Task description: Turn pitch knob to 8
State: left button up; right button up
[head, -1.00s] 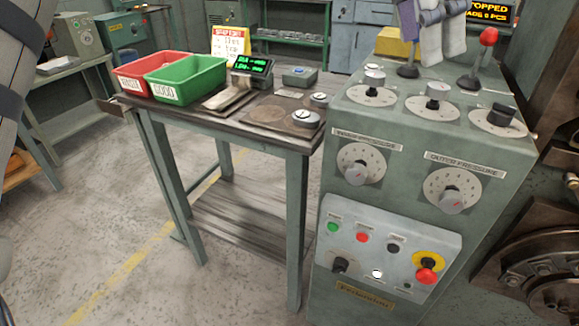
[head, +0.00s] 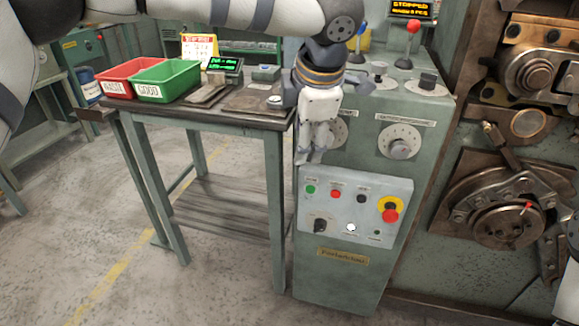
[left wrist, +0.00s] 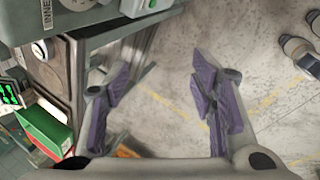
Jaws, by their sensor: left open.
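The green console (head: 345,270) carries several dial knobs, and I cannot read which is the pitch knob. On its sloped top, a middle knob (head: 379,69) and a right knob (head: 427,79) show; the left one is hidden behind my arm or gripper. On its upper front, the outer pressure knob (head: 400,148) is clear, and the inner pressure dial (head: 341,131) is partly covered. My left gripper (head: 308,157) hangs fingers down at the console's left front, touching no knob that I can see. In the left wrist view it (left wrist: 158,100) is open and empty above the floor.
A table (head: 210,117) left of the console holds a red bin (head: 117,90), a green bin (head: 150,92) and a small display (head: 225,65). A red-knobbed lever (head: 405,48) rises from the console top. Heavy machinery (head: 500,205) stands right. Floor in front is free.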

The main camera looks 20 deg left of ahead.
pick_arm(q)
jog(key=shift+m+t+y, duration=0.3)
jog(key=shift+m+y, duration=0.3)
jog(key=shift+m, duration=0.2)
jog(key=f, duration=0.1)
jog(key=a+f, duration=0.1)
jog(key=f, duration=0.1)
jog(key=a+f, duration=0.1)
jog(key=f, duration=0.1)
jog(key=shift+s+f, duration=0.15)
pick_arm(e)
jog(key=shift+s, duration=0.5)
